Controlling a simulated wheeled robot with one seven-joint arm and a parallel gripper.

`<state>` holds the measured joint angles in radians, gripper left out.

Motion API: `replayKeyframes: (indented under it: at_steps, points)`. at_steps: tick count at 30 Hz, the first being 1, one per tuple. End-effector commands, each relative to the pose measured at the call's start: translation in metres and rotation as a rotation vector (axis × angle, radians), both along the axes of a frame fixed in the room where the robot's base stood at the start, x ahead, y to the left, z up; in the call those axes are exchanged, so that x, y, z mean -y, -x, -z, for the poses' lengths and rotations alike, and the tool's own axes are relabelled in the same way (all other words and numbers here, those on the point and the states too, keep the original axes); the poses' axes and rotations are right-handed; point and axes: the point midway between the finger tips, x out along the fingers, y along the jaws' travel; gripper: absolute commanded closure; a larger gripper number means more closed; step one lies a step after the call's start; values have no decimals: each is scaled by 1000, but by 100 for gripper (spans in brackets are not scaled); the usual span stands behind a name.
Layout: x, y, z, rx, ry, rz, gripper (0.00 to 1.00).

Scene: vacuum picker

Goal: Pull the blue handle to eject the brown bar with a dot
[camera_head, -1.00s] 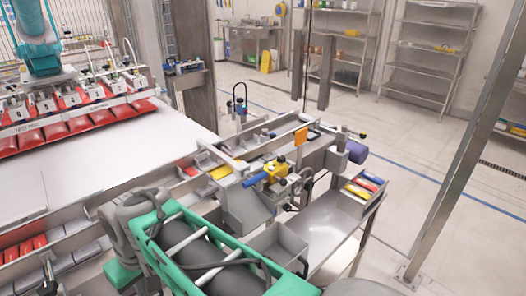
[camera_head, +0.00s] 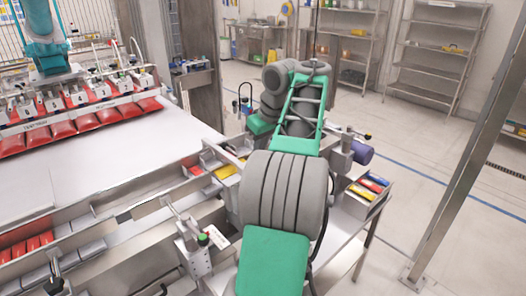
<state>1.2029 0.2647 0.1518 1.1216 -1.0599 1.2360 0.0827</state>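The blue handle is hidden now; my grey and green arm covers the part of the machine where it showed a second ago. I cannot make out a brown bar with a dot. On the conveyor (camera_head: 150,188) beside my arm lie a yellow bar (camera_head: 224,172) and a small red bar (camera_head: 196,170). My gripper does not show; the arm's links hide the area around its end, so its opening and any contact cannot be seen.
A bin (camera_head: 388,187) of yellow, red and blue bars stands right of my arm on a grey table (camera_head: 345,240). Red packs (camera_head: 75,125) hang under a picker head at left. A metal post (camera_head: 465,160) rises at right. The floor beyond the table is clear.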

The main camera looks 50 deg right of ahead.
Motion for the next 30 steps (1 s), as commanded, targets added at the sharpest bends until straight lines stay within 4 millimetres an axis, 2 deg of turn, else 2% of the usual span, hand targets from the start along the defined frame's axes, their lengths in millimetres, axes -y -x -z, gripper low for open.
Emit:
replayKeyframes:
  at_steps: [1,5,7,12,26,30]
  points:
    - [0,-4,20,0,0,0,100]
    - [2,-11,41,2,1,1,100]
    - [0,6,38,2,2,6,100]
    - [-5,23,39,2,2,3,100]
    - [-7,32,38,1,0,2,100]
    - [-12,59,38,1,1,7,100]
